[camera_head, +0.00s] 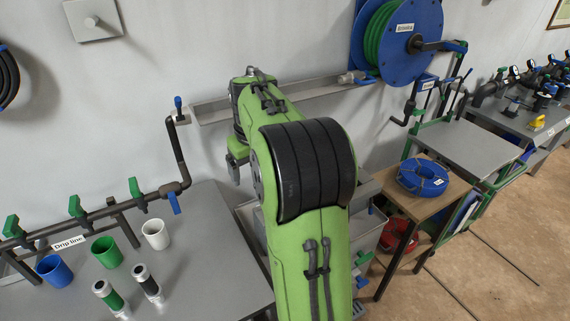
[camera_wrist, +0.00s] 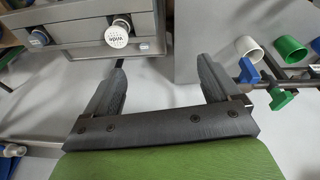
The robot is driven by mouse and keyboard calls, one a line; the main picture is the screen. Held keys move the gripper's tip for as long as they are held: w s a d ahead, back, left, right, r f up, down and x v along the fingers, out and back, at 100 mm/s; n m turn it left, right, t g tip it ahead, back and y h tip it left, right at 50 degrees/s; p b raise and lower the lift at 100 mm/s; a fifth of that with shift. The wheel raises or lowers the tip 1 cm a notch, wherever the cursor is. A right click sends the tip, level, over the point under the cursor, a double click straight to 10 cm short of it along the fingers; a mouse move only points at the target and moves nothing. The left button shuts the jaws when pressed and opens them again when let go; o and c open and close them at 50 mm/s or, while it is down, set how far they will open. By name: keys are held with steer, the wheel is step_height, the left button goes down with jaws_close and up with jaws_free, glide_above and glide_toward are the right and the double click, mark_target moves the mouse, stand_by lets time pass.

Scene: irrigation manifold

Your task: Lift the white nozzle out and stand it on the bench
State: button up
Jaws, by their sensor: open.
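The nozzle lies beyond the left finger, outside the gap between the fingers. I cannot make out the nozzle in the head view, where my arm covers much of the middle. My gripper (camera_head: 238,165) hangs partly hidden there, to the right of the bench (camera_head: 205,270).
A blue-ringed nozzle (camera_wrist: 40,38) sits left of the white one. On the bench stand a blue cup (camera_head: 54,270), green cup (camera_head: 107,252), white cup (camera_head: 155,235) and two dark-topped cylinders (camera_head: 147,281). The drip-line pipe (camera_head: 100,211) runs behind. The bench's right front looks clear.

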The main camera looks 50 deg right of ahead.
steer(key=d+f+m, duration=0.1)
steer(key=d+f, duration=0.7)
steer(key=d, duration=0.5)
steer(key=shift+g+y, duration=0.3)
steer(key=shift+y, duration=0.1)
steer(key=w+f, duration=0.1)
steer(key=f, duration=0.4)
steer(key=f+b, duration=0.1)
steer(key=f, duration=0.4)
steer(key=w+f+b, duration=0.1)
steer(key=f, duration=0.4)
steer(key=shift+w+d+f, duration=0.35)
steer(key=c, duration=1.2)
steer(key=shift+r+p, duration=2.15)
steer(key=shift+r, duration=0.95)
step_height(320, 180, up, 3)
steer(key=shift+r+p, duration=0.1)
steer(key=shift+p, duration=1.15)
